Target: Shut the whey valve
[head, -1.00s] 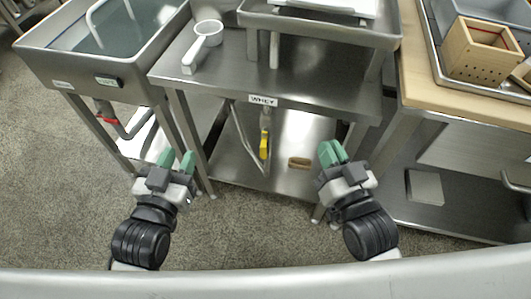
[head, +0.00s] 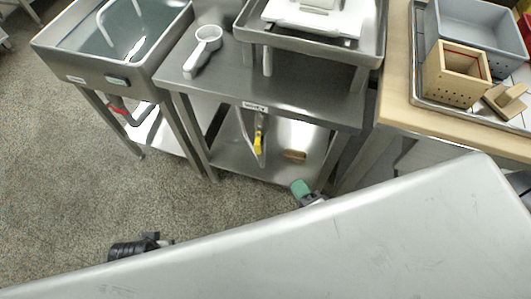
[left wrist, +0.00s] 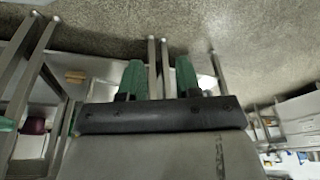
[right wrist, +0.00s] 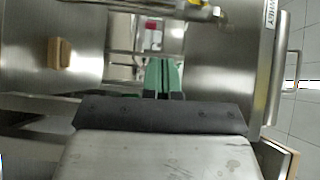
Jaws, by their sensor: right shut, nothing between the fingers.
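The whey valve has a yellow handle (head: 258,142) on a pipe under the steel table, below the WHEY label (head: 255,107). In the head view the handle points down along the pipe. In the right wrist view the metal valve (right wrist: 206,13) shows at the top edge, partly cut off. My right gripper (head: 301,187) is below and right of the valve in the head view, mostly hidden by a grey panel. Its green fingers are together and empty in the right wrist view (right wrist: 162,76). My left gripper (left wrist: 160,80) is open and empty, well away from the valve.
A brown block (head: 295,155) lies on the lower shelf. The steel table (head: 300,92) with its legs stands over the valve. A sink (head: 115,70) stands at left and a wooden worktop (head: 397,85) at right. Open floor (head: 70,185) lies at left.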

